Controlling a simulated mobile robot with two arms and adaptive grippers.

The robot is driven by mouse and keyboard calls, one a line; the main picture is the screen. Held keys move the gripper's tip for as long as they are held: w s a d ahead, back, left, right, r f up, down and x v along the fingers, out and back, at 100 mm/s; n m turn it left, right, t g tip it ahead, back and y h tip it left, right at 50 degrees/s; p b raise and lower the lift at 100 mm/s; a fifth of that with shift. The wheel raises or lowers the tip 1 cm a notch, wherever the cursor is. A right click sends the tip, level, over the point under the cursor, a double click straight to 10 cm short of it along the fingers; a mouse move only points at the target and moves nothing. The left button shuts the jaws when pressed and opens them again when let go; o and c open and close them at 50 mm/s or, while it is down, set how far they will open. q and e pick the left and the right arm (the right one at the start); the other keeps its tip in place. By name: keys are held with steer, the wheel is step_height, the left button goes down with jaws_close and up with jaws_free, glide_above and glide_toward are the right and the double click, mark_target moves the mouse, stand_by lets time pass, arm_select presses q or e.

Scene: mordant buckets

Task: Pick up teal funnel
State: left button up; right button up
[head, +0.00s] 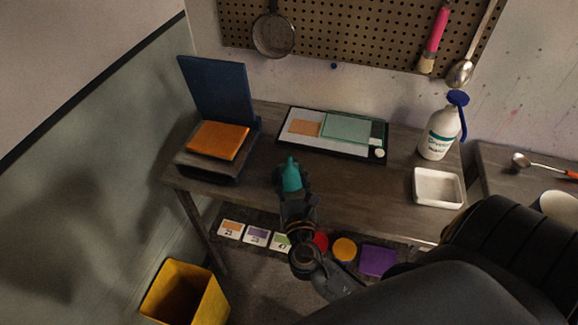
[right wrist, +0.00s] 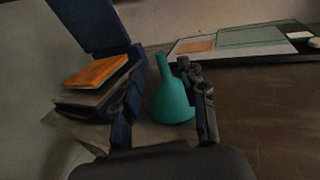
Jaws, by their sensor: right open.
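The teal funnel (head: 291,176) stands on the wooden table with its spout up, near the table's front left part. In the right wrist view the funnel (right wrist: 172,98) sits between the two fingers, nearer the right one. My right gripper (head: 292,181) reaches in from the front and is open around the funnel. In the right wrist view the gripper (right wrist: 162,105) has one finger on each side of it. I cannot tell whether a finger touches it. The funnel's lower part is partly hidden by the gripper in the head view. My left gripper is not in view.
A blue stand with an orange block (head: 218,141) is at the table's left. A black-framed board (head: 332,134) lies behind the funnel. A white spray bottle (head: 437,136) and white tray (head: 439,188) stand at the right. A yellow bin (head: 185,292) is on the floor.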

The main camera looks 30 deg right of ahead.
mark_target(289, 158)
steer(key=shift+x, duration=0.9)
steer(key=p+x, duration=0.1)
steer(key=x, duration=0.1)
steer(key=r+p+x, duration=0.1)
steer(key=x, duration=0.1)
steer(key=shift+d, duration=0.1)
steer(key=shift+w+d+f, duration=0.25)
steer(key=shift+w, duration=0.2)
steer(key=shift+s+r, duration=0.1)
steer(key=c, duration=0.3)
jaws_close()
